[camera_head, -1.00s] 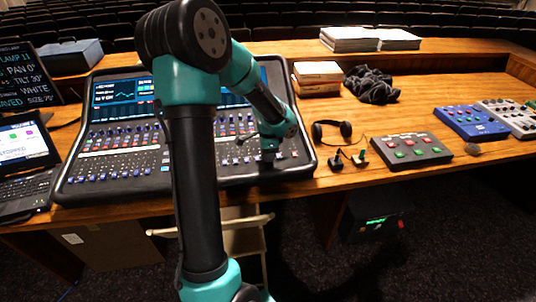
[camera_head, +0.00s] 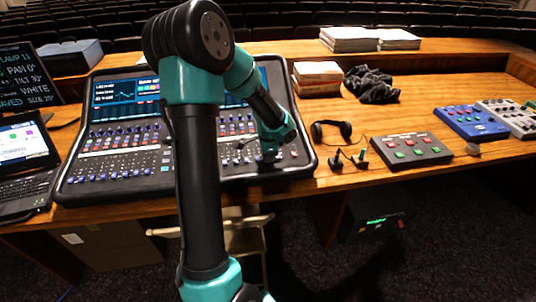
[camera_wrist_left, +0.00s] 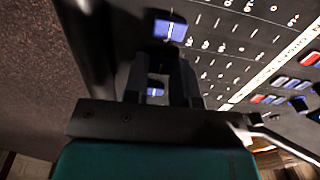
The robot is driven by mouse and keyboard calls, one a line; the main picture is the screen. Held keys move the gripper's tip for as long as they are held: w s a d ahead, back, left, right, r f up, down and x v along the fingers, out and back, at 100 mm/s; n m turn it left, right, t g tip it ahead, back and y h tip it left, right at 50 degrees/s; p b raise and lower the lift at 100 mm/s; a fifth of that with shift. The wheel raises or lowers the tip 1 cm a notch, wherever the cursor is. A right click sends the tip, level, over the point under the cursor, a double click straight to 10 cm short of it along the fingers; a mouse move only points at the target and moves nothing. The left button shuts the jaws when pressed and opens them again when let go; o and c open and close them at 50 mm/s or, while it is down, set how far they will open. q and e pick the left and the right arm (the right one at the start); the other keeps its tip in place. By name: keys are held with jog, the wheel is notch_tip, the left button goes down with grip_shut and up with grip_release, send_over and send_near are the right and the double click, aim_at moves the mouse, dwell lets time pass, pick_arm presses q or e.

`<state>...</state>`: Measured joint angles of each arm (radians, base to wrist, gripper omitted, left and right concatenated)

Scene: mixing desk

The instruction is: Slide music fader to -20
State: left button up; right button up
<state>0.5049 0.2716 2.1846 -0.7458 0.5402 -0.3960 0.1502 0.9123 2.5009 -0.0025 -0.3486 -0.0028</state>
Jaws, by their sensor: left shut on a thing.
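The mixing desk (camera_head: 100,172) stands on the wooden table, with rows of blue fader caps along its front. My left gripper (camera_head: 268,156) is low over the right part of the desk's front fader area. In the left wrist view my left gripper (camera_wrist_left: 161,75) is shut on a blue fader cap (camera_wrist_left: 155,91), which shows between the fingers and is partly hidden by them. Another blue fader cap (camera_wrist_left: 170,30) with a pale line lies just beyond the fingertips. The labels and scale beside the held fader are too small to read. My right gripper is not in view.
A laptop (camera_head: 25,150) stands left of the desk. Headphones (camera_head: 331,131), a grey button box (camera_head: 410,149), a blue box (camera_head: 470,122) and a stack of books (camera_head: 318,77) are to the right. My left arm hides the desk's middle.

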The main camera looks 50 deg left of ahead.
pick_arm(q)
jog(key=shift+a, duration=0.1)
grip_shut()
jog(key=shift+w+a+r, duration=0.1)
jog(key=shift+w+a, duration=0.35)
jog(key=shift+a, duration=0.35)
jog(key=shift+w+a+r, duration=0.1)
jog(key=shift+w+a, duration=0.35)
jog(key=shift+a, duration=0.3)
jog(key=o, duration=0.9)
grip_release()
jog(key=shift+o, duration=0.2)
jog(key=shift+r, duration=0.1)
notch_tip(320, 180, up, 17)
jog(key=d, duration=0.1)
jog(key=shift+s+d, duration=0.3)
jog(key=shift+s, duration=0.15)
